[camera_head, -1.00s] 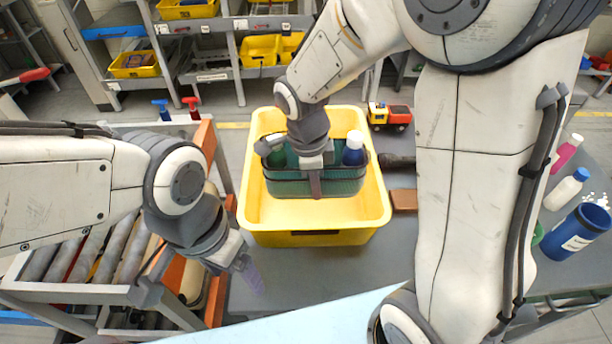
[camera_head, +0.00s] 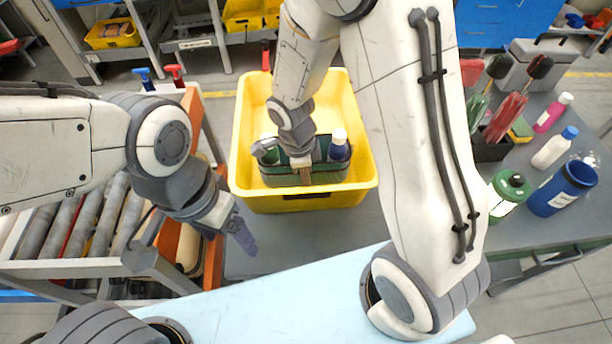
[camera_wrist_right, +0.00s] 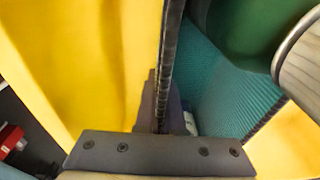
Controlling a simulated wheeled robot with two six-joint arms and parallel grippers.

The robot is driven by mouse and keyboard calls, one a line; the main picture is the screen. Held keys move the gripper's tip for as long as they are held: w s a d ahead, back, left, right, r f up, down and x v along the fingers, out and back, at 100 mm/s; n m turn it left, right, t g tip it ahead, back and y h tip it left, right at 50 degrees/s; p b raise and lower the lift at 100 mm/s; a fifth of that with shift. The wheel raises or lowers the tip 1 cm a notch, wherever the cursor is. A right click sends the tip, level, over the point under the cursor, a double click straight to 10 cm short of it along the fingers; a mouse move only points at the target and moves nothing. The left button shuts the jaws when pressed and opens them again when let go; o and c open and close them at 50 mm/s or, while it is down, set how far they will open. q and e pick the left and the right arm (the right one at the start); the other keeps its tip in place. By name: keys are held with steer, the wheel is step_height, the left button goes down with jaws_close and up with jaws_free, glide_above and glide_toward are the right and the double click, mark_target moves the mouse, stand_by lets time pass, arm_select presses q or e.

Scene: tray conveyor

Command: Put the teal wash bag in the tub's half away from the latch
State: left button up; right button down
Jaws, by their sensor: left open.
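The teal wash bag (camera_head: 335,173) sits upright within the yellow tub (camera_head: 357,187), close to the tub's near wall in the head view. It holds a dark blue bottle with a white cap and a green item. My right gripper (camera_head: 303,172) reaches down onto the bag's near wall. In the wrist view the bag (camera_wrist_right: 225,85) has its dark rim running between the fingers (camera_wrist_right: 160,110), which are shut on it. I cannot tell whether the bag touches the tub floor, nor make out the latch clearly. My left gripper (camera_head: 244,238) is open and empty, left of and nearer than the tub.
A roller conveyor (camera_head: 100,225) with an orange side rail stands at left.

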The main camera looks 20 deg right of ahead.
steer(key=c, duration=1.5)
jaws_free()
steer(key=shift+f, duration=0.15)
steer(key=o, duration=0.5)
steer(key=shift+c, duration=0.2)
